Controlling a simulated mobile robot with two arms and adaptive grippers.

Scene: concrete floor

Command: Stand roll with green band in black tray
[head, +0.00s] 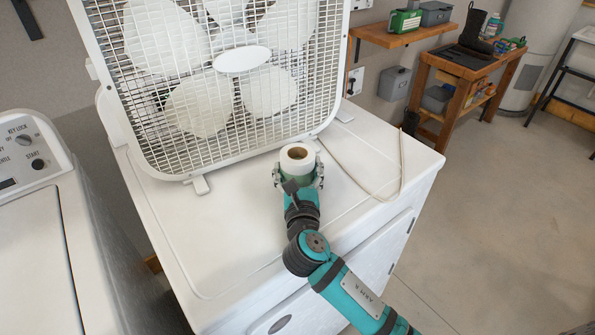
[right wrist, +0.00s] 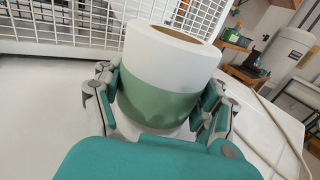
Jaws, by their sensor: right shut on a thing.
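The white roll with a green band (head: 298,156) stands upright on the white appliance top, in front of the box fan. It also shows large in the right wrist view (right wrist: 163,64), with its green band low on its side. My right gripper (head: 298,178) is shut on the roll, one finger on each side of the green band. A flat black tray (head: 458,58) appears to lie on the wooden bench at the back right, far from the roll. My left gripper is not in view.
The box fan (head: 240,100) stands close behind the roll. A white cord (head: 401,165) loops to its right. The wooden bench (head: 470,68) also carries a dark boot and small containers. A wall shelf (head: 395,36) is nearby. Open concrete floor (head: 490,190) lies to the right.

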